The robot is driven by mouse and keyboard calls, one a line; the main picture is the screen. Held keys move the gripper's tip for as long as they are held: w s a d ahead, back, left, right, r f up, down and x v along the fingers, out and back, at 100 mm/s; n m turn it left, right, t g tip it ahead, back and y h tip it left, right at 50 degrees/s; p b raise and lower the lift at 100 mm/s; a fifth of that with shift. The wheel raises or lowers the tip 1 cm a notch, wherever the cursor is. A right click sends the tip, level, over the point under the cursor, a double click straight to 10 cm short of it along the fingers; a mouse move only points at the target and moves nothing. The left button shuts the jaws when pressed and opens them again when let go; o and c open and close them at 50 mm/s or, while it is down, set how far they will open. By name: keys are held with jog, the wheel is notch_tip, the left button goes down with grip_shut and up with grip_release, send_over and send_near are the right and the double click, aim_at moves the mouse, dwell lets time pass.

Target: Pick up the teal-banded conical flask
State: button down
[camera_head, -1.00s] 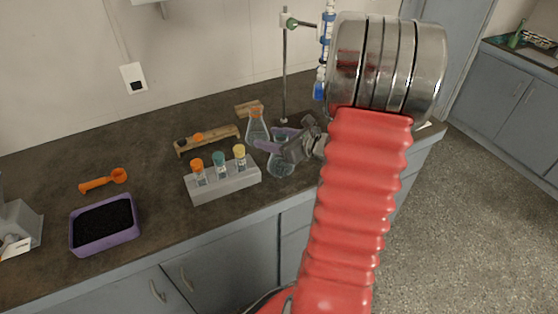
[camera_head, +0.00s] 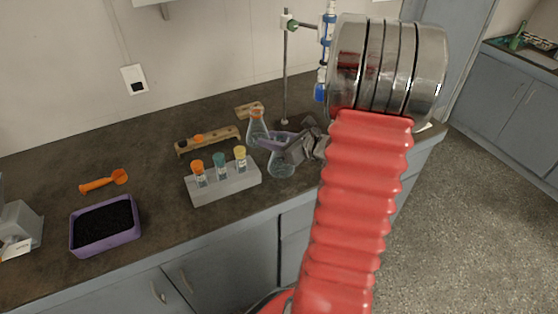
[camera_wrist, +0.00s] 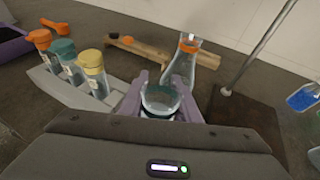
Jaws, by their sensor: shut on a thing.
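The teal-banded conical flask (camera_head: 281,166) is clear glass and stands upright near the front edge of the bench, right of the vial rack. My gripper (camera_head: 277,140), with purple fingers, is shut on its neck from the right. In the wrist view, the fingers (camera_wrist: 160,92) lie on both sides of the flask's round mouth (camera_wrist: 161,97), with a teal tint at its rim. My gripper hides part of the neck. I cannot tell whether the base is off the bench.
An orange-banded flask (camera_head: 257,132) stands close behind. A grey rack (camera_head: 226,184) with orange, teal and yellow capped vials is just left. A retort stand (camera_head: 285,75) with a blue-filled glass tube (camera_head: 319,91) rises behind. A purple tray (camera_head: 105,240) of black grains is far left.

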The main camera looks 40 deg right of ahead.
jog(key=shift+r, duration=0.2)
notch_tip(320, 180, up, 10)
jog(key=shift+f, duration=0.2)
dwell(1.1)
jog(key=shift+s, duration=0.1)
dwell(0.7)
